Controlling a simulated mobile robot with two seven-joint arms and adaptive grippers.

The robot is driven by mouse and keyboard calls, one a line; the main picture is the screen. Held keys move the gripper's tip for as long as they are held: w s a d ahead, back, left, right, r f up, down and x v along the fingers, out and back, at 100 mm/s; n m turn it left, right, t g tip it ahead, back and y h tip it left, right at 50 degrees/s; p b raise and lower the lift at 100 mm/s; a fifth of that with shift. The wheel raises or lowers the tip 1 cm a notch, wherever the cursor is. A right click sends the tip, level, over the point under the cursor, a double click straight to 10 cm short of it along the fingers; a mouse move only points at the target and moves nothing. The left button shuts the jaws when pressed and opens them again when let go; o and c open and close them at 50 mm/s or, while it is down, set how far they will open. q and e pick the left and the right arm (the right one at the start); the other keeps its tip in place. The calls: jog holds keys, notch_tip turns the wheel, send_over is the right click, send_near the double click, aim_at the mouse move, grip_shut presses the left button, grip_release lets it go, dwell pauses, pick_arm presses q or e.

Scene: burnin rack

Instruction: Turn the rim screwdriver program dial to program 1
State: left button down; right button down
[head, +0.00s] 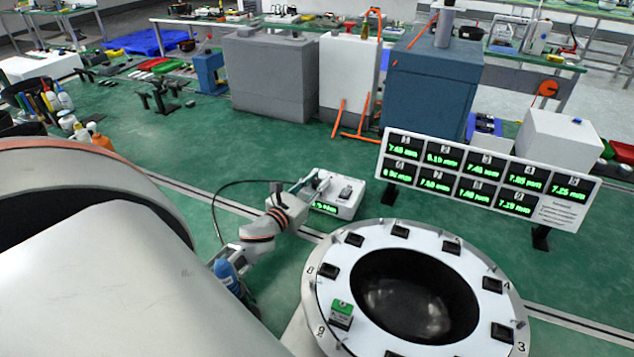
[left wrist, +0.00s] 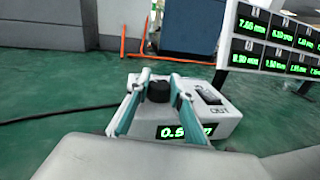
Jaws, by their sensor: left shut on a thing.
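A white box (head: 347,205) with a green digital readout stands on the green floor area beyond the ring-shaped rack. It also fills the middle of the left wrist view (left wrist: 225,118). Its black round dial (left wrist: 158,91) is on top, left of a black part near the word OUT. My left gripper (head: 316,180) reaches the box from the left. In the left wrist view its two teal fingers (left wrist: 160,82) stand on either side of the dial and are shut on it. The readout begins 0.5; the rest is partly hidden by a finger. My right gripper is not in view.
The white ring rack (head: 330,285) with numbered black sockets stands in front of the box. A green-topped module (head: 342,313) sits on it. A white board of green readouts (head: 480,180) stands to the right. A black cable (head: 215,205) runs left from the box.

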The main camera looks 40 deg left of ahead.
pick_arm(q)
jog(key=c, duration=1.8)
grip_release()
jog(key=shift+o, duration=0.2)
jog(key=s, duration=0.4)
jog(key=s+d, duration=0.1)
jog(key=s, duration=0.7)
jog(key=shift+d, duration=0.2)
